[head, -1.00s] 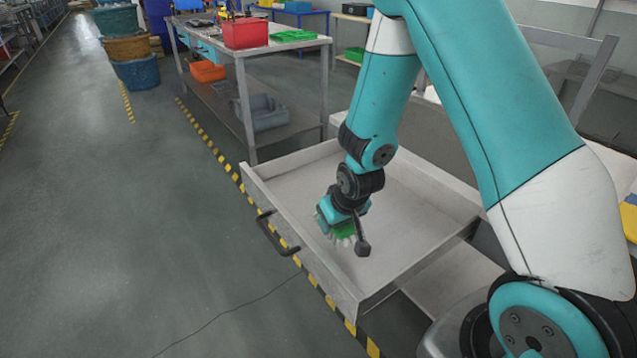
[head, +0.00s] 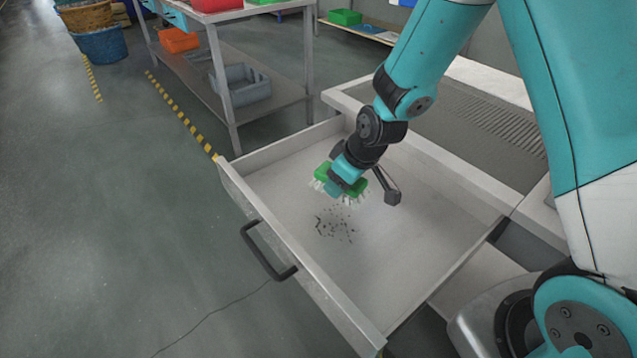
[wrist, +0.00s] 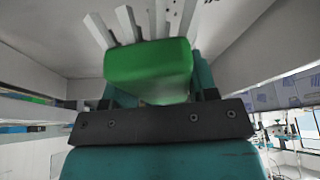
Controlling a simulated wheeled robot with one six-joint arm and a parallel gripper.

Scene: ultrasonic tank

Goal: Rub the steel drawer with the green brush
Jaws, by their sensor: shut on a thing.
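The steel drawer (head: 400,240) is pulled open, with a black handle (head: 268,250) on its front panel. A patch of dark specks (head: 336,224) lies on its floor, left of the middle. My gripper (head: 345,178) is inside the drawer area, shut on the green brush (head: 325,171), whose pale bristles point down. The brush is just behind the specks in the head view; I cannot tell whether the bristles touch the floor. In the wrist view the green brush (wrist: 150,70) fills the middle, bristles toward the drawer surface, with a few dark specks at the top.
The drawer's raised walls surround my gripper. A steel counter (head: 470,115) with a grooved surface stands behind. A cart (head: 225,80) with a grey bin (head: 243,88) stands at the back left.

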